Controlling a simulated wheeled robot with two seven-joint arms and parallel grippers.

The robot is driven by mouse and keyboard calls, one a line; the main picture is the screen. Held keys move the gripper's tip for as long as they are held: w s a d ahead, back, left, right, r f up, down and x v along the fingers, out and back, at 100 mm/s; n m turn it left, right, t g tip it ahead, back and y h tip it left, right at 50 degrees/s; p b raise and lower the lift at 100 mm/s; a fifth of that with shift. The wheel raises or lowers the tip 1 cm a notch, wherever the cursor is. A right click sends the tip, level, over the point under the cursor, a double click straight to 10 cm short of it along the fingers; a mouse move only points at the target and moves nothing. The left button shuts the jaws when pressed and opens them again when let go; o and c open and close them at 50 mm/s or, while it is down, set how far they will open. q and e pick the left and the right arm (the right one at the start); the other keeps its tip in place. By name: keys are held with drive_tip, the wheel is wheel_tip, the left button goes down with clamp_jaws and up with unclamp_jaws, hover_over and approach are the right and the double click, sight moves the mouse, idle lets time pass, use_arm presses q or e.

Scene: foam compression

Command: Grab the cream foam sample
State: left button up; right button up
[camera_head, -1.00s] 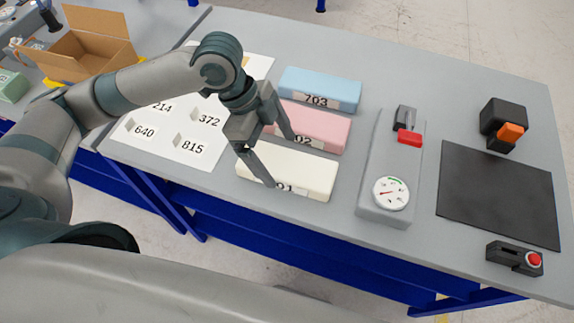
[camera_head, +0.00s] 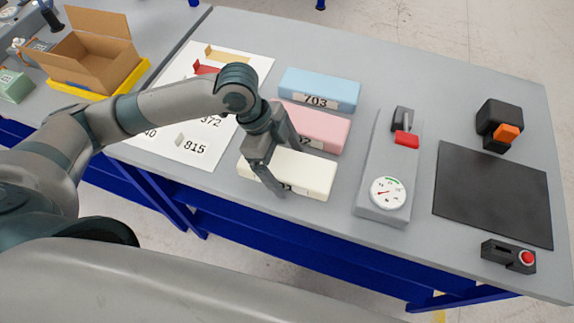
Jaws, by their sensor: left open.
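The cream foam sample (camera_head: 310,174) is a long flat block on the grey table, nearest the front edge of three stacked-in-a-row blocks. Its label is mostly hidden behind a finger. My left gripper (camera_head: 284,168) is open over the left half of the cream block. One finger reaches down in front of the block's near side; the other is toward its far side, near the pink block. I cannot tell whether either finger touches the cream block. My right gripper is not in view.
The pink block (camera_head: 325,127) lies just behind, then the blue block (camera_head: 320,86) labelled 703. A grey gauge unit (camera_head: 376,205) stands to the right, beside a black mat (camera_head: 493,195). A white numbered sheet (camera_head: 215,147) lies left. A cardboard box (camera_head: 91,62) is far left.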

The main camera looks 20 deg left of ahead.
sight(296, 170)
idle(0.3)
use_arm(q)
drive_tip(key=c, duration=1.1)
drive_tip(key=shift+r, duration=0.1)
drive_tip(key=shift+w+r, duration=0.1)
drive_tip(key=shift+r, duration=0.45)
wheel_tip(296, 170, up, 2)
drive_tip(key=shift+r+b, duration=0.15)
drive_tip(key=shift+b, duration=0.5)
drive_tip(key=s+d+r, duration=0.1)
drive_tip(key=d+r, duration=0.1)
drive_tip(key=d, duration=0.1)
drive_tip(key=s+d+r+b, duration=0.1)
drive_tip(key=d+r, duration=0.2)
drive_tip(key=d, duration=0.1)
drive_tip(key=s+d+r+b, duration=0.1)
drive_tip(key=d+r, duration=0.1)
drive_tip(key=d, duration=0.2)
drive_tip(key=shift+s+d+r, duration=0.1)
drive_tip(key=shift+s+r, duration=0.15)
